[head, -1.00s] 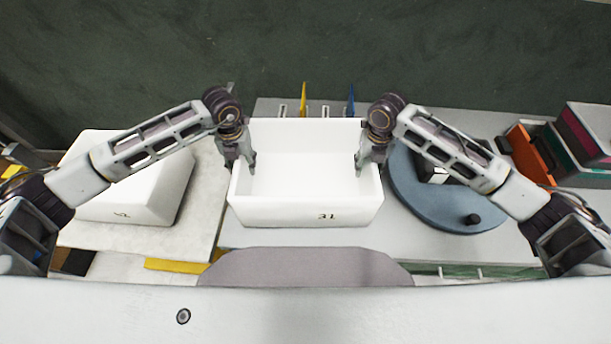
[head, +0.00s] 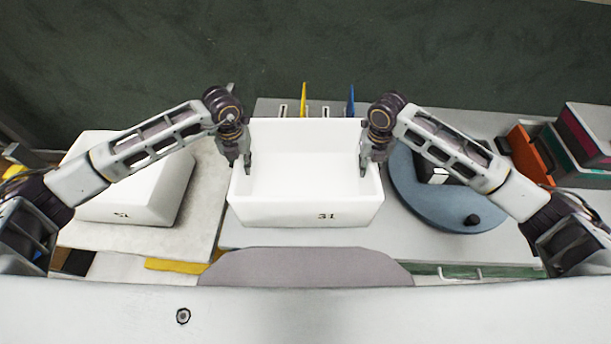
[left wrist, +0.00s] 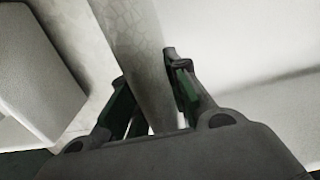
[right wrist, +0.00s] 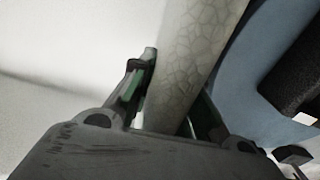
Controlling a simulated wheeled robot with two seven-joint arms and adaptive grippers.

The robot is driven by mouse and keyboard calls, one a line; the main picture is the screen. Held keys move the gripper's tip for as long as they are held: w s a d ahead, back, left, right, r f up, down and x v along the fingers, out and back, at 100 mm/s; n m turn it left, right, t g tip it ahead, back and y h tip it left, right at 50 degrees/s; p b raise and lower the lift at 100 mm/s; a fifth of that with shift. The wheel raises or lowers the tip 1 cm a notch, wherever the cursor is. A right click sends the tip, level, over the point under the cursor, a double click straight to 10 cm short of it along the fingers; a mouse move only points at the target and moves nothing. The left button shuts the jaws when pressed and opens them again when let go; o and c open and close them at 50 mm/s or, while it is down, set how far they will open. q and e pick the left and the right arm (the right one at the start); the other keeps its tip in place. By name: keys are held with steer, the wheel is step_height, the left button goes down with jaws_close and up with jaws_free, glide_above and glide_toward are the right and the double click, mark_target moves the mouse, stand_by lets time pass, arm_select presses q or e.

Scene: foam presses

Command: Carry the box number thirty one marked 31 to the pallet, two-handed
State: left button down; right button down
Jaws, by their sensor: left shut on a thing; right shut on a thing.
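The white open box marked 31 (head: 300,212) stands upright on the grey table in the middle of the head view, its number facing me. It looks empty inside. My left gripper (head: 240,164) is shut on the box's left wall, one finger inside and one outside; the left wrist view shows the wall between its fingers (left wrist: 148,85). My right gripper (head: 370,166) is shut on the right wall in the same way, as the right wrist view shows (right wrist: 176,88). I cannot make out a pallet.
Another white foam block (head: 125,195) with a small mark lies to the left on a pale surface. A round blue disc (head: 432,208) with a black knob lies close to the box's right side. Orange (head: 527,153) and dark bins stand at far right. Yellow and blue upright pieces stand behind the box.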

arm_select(q)
steer(key=shift+r+p, duration=2.2)
steer(key=shift+r, duration=0.15)
steer(key=shift+f+b, duration=1.8)
steer(key=shift+f, duration=0.05)
steer(key=shift+s, duration=0.1)
